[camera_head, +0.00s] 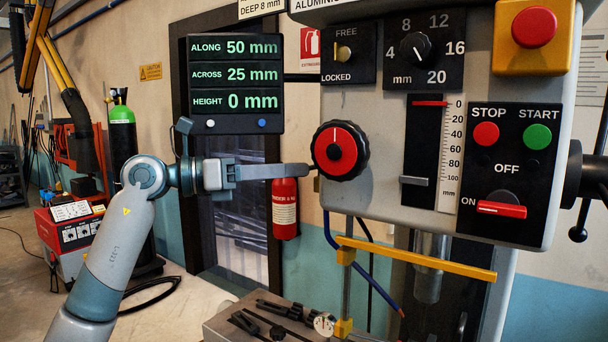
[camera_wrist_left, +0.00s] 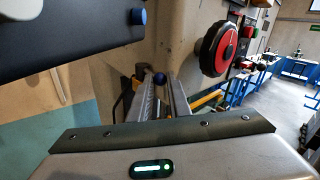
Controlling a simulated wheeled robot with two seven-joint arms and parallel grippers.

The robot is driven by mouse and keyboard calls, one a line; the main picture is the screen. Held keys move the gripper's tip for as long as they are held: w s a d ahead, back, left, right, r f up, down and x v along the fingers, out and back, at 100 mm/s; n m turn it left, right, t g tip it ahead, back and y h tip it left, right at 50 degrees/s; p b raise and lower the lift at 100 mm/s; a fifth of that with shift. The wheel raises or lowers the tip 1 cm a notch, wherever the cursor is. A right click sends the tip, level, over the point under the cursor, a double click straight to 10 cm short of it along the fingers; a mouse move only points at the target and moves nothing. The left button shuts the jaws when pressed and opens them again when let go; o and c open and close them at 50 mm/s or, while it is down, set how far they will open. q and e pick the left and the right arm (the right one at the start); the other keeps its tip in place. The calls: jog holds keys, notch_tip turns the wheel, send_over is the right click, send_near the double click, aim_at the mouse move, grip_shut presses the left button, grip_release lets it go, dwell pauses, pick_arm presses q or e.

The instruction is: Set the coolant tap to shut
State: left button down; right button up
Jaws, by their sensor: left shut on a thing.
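My left gripper (camera_head: 305,170) reaches in from the left, its fingers level, with the tips beside the left side of the machine head, just left of the red and black handwheel (camera_head: 340,150). A blue hose (camera_head: 329,230) hangs below the head. My right gripper is out of view.
A readout panel (camera_head: 235,125) hangs above my left gripper. The handwheel (camera_wrist_left: 218,48) is close right of the fingers. A red extinguisher (camera_head: 285,210) is on the wall behind. A yellow bar (camera_head: 420,262) crosses below the head, above the vice (camera_head: 265,318).

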pick_arm(q)
jog(key=shift+w+a+g, duration=0.15)
jog(key=shift+g, duration=0.35)
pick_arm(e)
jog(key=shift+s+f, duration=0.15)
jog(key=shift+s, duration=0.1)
pick_arm(q)
jog(key=c, duration=1.7)
grip_release()
jog(key=shift+o, duration=0.2)
jog(key=shift+a, duration=0.15)
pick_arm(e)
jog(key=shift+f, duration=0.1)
